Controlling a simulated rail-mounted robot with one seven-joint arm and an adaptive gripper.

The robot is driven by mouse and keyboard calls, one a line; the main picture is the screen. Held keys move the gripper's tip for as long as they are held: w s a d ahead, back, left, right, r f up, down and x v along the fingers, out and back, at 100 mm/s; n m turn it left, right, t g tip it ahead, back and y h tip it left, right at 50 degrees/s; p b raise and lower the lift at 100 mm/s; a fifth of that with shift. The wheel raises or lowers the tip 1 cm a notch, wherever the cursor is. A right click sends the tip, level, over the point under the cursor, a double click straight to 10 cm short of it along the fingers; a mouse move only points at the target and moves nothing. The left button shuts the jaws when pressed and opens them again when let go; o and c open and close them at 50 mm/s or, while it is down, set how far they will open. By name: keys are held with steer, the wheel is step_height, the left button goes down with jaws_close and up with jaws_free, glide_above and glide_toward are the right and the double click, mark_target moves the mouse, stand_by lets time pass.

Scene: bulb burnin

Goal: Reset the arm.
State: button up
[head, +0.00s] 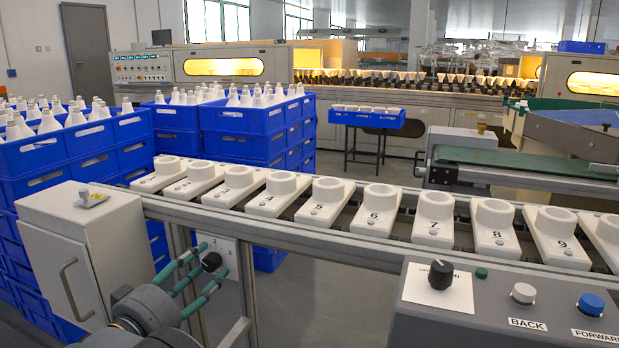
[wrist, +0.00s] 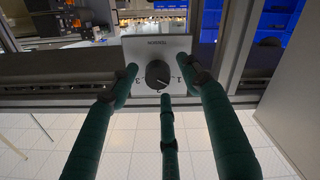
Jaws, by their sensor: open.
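My gripper (head: 207,264) is at the lower left of the head view, in front of the rail's near side. Its green fingers are spread open and hold nothing. A black round knob (head: 211,261) on a pale plate (head: 229,246) is right at the fingertips. In the wrist view, my gripper (wrist: 157,78) has fingers left, right and below the knob (wrist: 158,75). Gaps show at the sides; I cannot tell whether any finger touches it. The grey plate (wrist: 142,48) has small lettering above the knob and numbers around it.
A rail of numbered white holders (head: 325,202) runs above the knob plate. A control box (head: 480,310) with another knob stands at right. A grey cabinet (head: 85,255) and blue crates (head: 90,150) of white bulbs stand at left. Floor (head: 330,300) shows below the rail.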

steer(key=s+a+n+p, duration=0.1)
steer(key=s+a+n, duration=0.1)
steer(key=s, duration=0.4)
steer(key=shift+s+a+y+p, duration=0.3)
steer(key=shift+a+p, duration=0.1)
steer(key=shift+a, duration=0.35)
steer(key=shift+s, duration=0.1)
